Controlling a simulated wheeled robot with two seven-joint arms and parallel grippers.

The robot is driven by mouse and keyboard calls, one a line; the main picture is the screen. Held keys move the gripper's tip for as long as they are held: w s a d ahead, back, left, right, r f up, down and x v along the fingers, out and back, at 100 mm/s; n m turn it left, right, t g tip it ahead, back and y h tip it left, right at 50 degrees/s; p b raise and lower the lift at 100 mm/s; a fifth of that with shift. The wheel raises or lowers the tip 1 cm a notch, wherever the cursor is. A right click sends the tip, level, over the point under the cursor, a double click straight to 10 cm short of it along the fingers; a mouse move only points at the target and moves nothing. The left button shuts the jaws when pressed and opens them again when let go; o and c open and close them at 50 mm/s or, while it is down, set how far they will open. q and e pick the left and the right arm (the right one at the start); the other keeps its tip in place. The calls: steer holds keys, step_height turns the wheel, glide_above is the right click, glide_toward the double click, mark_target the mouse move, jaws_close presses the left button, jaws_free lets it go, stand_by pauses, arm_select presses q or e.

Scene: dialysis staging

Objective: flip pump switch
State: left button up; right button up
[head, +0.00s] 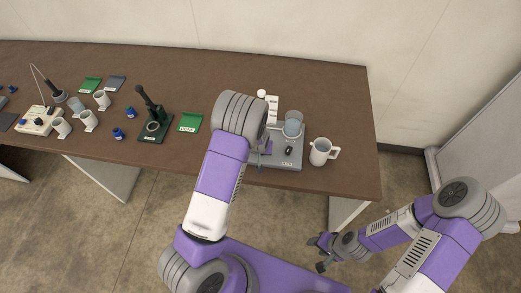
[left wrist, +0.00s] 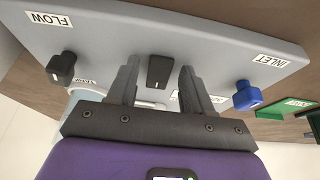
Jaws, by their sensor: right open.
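The pump unit (head: 290,165) is a grey base near the table's right end, with a clear tank (head: 293,118) on it. In the left wrist view its grey panel (left wrist: 185,35) shows a black switch (left wrist: 160,71) between a black knob (left wrist: 62,68) by the FLOW label and a blue knob (left wrist: 246,95) by the INLET label. My left gripper (left wrist: 158,88) is open, with one finger on each side of the switch; I cannot tell whether either touches it. In the head view my left arm hides much of the unit. My right gripper (head: 318,252) is open and empty, beyond the table's front edge.
A white mug (head: 319,152) stands right of the pump unit. A green pad (head: 190,122) and a dark stand (head: 155,126) lie to its left. Cups, blue items and a white device (head: 38,122) fill the left side. The table's back strip is mostly clear.

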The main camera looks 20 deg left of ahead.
arm_select(q)
jaws_close()
steer(key=shift+w+r+g, duration=0.15)
steer(key=shift+w+g, duration=0.15)
steer(key=shift+g, duration=0.5)
steer(key=shift+w+a+r+g+h, duration=0.15)
steer(key=shift+g+h, duration=0.1)
steer(key=shift+g, duration=0.4)
steer(key=shift+w+d+f+g+h, duration=0.15)
steer(key=shift+g+h, duration=0.1)
steer(key=shift+g, duration=0.4)
steer(key=shift+a+r, duration=0.1)
steer(key=shift+r, duration=0.05)
steer(key=shift+o, duration=0.9)
jaws_free()
